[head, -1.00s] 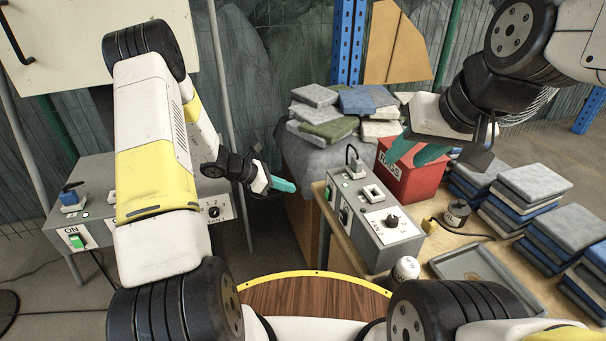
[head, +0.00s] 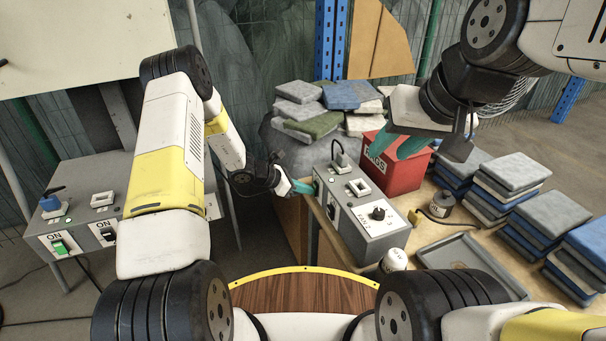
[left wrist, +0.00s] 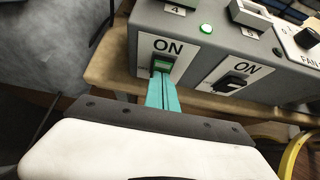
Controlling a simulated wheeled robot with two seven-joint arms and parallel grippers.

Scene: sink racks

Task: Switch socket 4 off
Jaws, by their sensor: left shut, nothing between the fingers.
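The grey socket box (head: 385,235) stands at the table's left edge. In the left wrist view, the label 4 (left wrist: 175,10) is on its top above a front plate marked ON. A lit green lamp (left wrist: 206,28) is beside that label. The plate's green rocker switch (left wrist: 162,65) is partly hidden by my fingertips. My left gripper (head: 303,188) is shut and empty, its teal fingertips (left wrist: 161,80) at the lower part of this switch; I cannot tell whether they touch. My right gripper (head: 399,147) is open and empty above the red bin.
A neighbouring black switch (left wrist: 230,83) and a fan knob (head: 378,213) are on the same box. A black plug (head: 340,160) stands up in it. A red rag bin (head: 398,175), a tray (head: 465,262) and tile stacks are to the right. Another switch box (head: 85,185) is left.

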